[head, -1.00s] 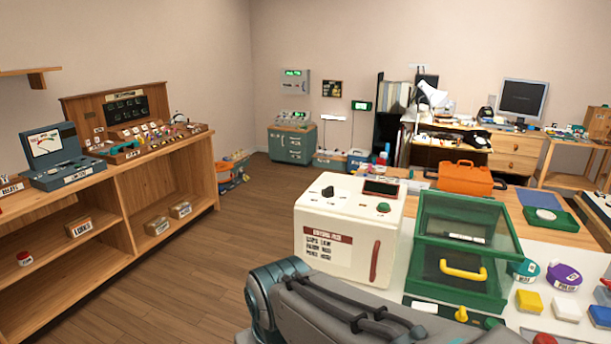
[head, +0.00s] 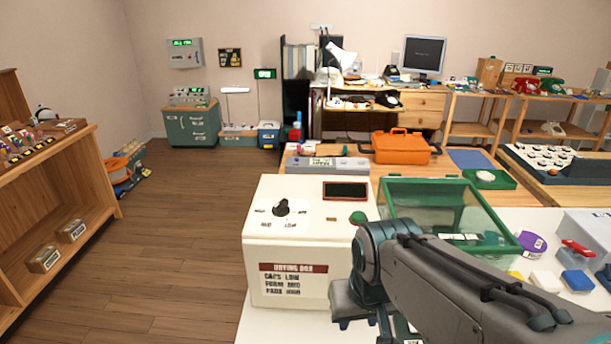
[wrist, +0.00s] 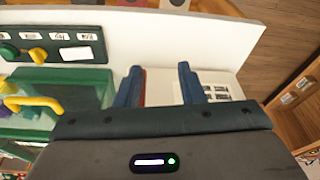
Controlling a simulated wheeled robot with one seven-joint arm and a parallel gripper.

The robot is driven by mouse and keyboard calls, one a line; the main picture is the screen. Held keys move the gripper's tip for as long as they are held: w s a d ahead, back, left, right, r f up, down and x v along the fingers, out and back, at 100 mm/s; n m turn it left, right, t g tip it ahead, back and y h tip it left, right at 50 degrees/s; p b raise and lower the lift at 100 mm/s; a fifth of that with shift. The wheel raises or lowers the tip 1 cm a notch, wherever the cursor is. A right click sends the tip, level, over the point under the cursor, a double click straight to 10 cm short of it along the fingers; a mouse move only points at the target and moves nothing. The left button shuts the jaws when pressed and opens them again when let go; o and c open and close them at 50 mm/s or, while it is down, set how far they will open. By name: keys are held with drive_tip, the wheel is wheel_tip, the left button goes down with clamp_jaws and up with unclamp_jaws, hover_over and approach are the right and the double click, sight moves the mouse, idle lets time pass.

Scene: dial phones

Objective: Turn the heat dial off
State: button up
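The white drying box (head: 285,285) stands on the white table in the head view. Its black dial (head: 282,208) is on the left of the box top, with small printed labels around it, too small to read surely. A dark red-framed display (head: 345,190) and a green button (head: 358,217) are also on top. My gripper (wrist: 158,72) shows in the wrist view with its two blue fingers apart and nothing between them. Part of the white box (wrist: 218,82), with its printed text, lies beyond the fingers. The dial is not visible there. In the head view my arm hides the fingertips.
A green glass-lidded case (head: 440,200) stands right of the box, partly behind my arm. Its yellow handle (wrist: 32,103) shows in the wrist view. An orange toolbox (head: 402,147) is behind. A wooden shelf (head: 60,200) stands left, with clear floor between.

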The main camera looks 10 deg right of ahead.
drive_tip(key=w+a+r+m+g+p, duration=0.1)
drive_tip(key=w+a+r+m+p, duration=0.25)
drive_tip(key=w+r, duration=1.15)
drive_tip(key=m+g+p, duration=0.2)
drive_tip(key=m+p, duration=0.1)
drive_tip(key=m, duration=0.2)
approach(282, 201)
drive_tip(key=shift+n, duration=0.25)
wheel_tip(282, 201, down, 8)
drive_tip(key=shift+s+f, duration=0.1)
drive_tip(key=shift+f, duration=0.15)
clamp_jaws()
